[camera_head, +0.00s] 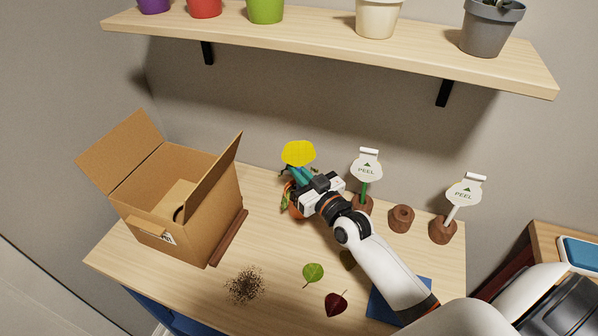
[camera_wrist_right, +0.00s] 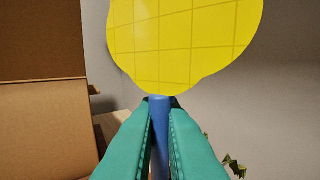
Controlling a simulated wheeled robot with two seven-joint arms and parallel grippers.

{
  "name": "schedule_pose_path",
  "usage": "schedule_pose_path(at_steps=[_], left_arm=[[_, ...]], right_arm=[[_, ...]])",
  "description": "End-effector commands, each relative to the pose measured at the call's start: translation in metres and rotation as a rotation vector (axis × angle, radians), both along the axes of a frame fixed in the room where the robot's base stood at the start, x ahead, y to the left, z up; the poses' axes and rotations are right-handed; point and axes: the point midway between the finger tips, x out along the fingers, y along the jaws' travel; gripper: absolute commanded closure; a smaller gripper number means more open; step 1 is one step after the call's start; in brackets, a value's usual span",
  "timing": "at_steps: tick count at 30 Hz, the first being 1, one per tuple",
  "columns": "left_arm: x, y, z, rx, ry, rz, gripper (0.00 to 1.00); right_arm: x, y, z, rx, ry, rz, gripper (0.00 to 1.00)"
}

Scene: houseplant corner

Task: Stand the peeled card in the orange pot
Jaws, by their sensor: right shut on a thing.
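The peeled card is a yellow disc (camera_head: 298,153) with a scalloped edge; in the right wrist view its face (camera_wrist_right: 185,40) shows a grid of lines. Its blue stem (camera_wrist_right: 160,135) is between the teal fingers of my right gripper (camera_head: 300,174), which is shut on it. The card stands roughly upright above the back of the table. The orange pot (camera_head: 295,211) is mostly hidden behind and below my right gripper, with some leaves at its left side. I cannot tell whether the stem's lower end touches the pot. My left gripper is not in view.
Two white PEEL cards (camera_head: 367,167) (camera_head: 464,190) stand in brown holders; an empty brown holder (camera_head: 401,219) is between them. An open cardboard box (camera_head: 190,215) stands left. Spilled soil (camera_head: 245,285) and loose leaves (camera_head: 313,272) lie in front. A shelf (camera_head: 330,50) with pots hangs above.

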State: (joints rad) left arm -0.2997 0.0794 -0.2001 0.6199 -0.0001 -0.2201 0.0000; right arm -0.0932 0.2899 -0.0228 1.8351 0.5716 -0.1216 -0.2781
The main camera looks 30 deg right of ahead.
Motion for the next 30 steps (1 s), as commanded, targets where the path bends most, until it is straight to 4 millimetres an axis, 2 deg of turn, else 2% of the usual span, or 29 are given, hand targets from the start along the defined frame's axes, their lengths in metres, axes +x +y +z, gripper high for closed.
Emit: schedule_pose_path(at_steps=[30], left_arm=[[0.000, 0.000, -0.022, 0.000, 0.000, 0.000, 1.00]], right_arm=[[0.000, 0.000, -0.030, 0.000, 0.000, 0.000, 1.00]])
